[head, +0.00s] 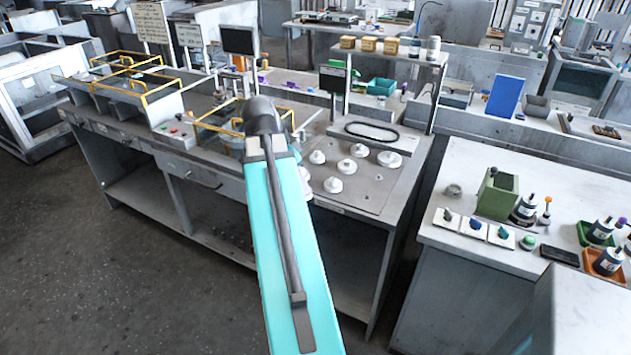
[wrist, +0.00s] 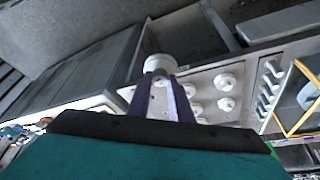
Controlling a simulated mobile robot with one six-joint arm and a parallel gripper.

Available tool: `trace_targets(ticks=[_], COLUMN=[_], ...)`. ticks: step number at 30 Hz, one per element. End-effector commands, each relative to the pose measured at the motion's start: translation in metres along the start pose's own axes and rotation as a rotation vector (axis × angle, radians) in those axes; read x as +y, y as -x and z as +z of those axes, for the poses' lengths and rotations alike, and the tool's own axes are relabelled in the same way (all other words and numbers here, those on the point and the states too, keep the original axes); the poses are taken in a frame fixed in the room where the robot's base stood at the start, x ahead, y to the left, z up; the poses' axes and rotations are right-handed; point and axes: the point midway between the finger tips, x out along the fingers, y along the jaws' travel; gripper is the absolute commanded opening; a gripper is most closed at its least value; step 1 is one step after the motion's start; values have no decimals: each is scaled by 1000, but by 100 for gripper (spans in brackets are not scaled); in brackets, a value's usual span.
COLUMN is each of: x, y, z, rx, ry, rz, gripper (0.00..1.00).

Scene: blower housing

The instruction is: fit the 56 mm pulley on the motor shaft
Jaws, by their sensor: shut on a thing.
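In the wrist view, my gripper (wrist: 161,78) is shut on a white round pulley (wrist: 160,64), held at the fingertips. The board with other white pulleys lies behind it. In the head view my arm hides the gripper, and a white edge shows just right of the arm. Several white pulleys of differing sizes, one of them here (head: 346,166), stand on a grey board (head: 376,197) right of my arm. I cannot read which pulley is the 56 mm one. I cannot make out the motor shaft in either view.
A black belt (head: 372,131) lies behind the pulleys. Yellow-railed fixtures (head: 125,70) stand along the bench at left. A shelf (head: 375,54) with small boxes rises behind the board. A green box (head: 497,193) and bottles occupy the white-topped bench at right, across a gap.

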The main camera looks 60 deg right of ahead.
Motion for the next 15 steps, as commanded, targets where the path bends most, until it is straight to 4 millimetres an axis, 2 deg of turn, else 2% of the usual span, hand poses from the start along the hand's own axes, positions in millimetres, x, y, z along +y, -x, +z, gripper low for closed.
trace_targets(ticks=[1, 6, 15], x=[-8, -31, -64], y=[5, 21, 54], z=[14, 57, 139], rx=[1, 0, 0], ry=[53, 238, 574], rz=[-23, -100, -238], gripper=[0, 0, 0])
